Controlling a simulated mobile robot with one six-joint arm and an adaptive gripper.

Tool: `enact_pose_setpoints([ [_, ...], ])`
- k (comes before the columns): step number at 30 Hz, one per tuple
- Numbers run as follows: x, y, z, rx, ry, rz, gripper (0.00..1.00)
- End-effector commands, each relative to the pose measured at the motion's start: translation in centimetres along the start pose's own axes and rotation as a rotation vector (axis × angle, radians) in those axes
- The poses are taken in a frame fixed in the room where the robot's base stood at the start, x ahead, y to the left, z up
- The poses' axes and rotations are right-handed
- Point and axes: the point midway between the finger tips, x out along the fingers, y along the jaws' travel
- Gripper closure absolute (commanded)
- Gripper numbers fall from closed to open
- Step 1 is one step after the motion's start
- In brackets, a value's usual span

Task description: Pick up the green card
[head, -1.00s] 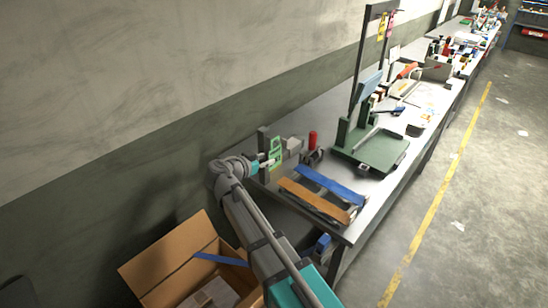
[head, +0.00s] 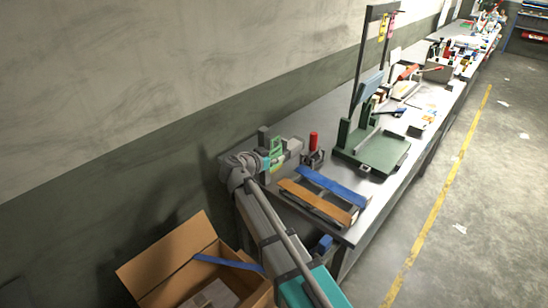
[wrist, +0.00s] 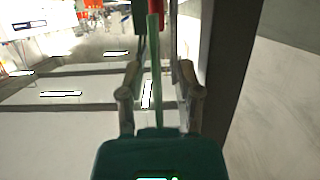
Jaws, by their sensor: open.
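The green card (head: 277,147) stands upright near the wall-side end of the workbench, partly hidden by my arm. In the wrist view it shows edge-on as a thin green strip (wrist: 155,75) running down between my two fingers. My gripper (wrist: 158,85) is open, with one finger on each side of the card and a visible gap to each. In the head view my gripper (head: 270,160) is at the card, its fingers hard to make out.
On the bench (head: 325,120), a red cylinder (head: 313,140), an orange strip (head: 314,200) and a blue strip (head: 332,187) lie close by. A green stand (head: 372,150) is farther back. An open cardboard box (head: 180,255) is below at left. The wall is close beside the card.

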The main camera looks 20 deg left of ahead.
Motion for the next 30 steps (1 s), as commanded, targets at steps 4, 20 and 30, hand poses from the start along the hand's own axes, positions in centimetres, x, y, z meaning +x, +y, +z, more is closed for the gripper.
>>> enact_pose_setpoints([
  [4,0.54,0.03,-0.01,0.0,0.0,0.0,0.54],
  [20,0.55,0.09,-0.06,0.0,0.0,0.001,0.6],
  [30,0.59,0.12,-0.07,0.0,0.0,0.002,1.0],
])
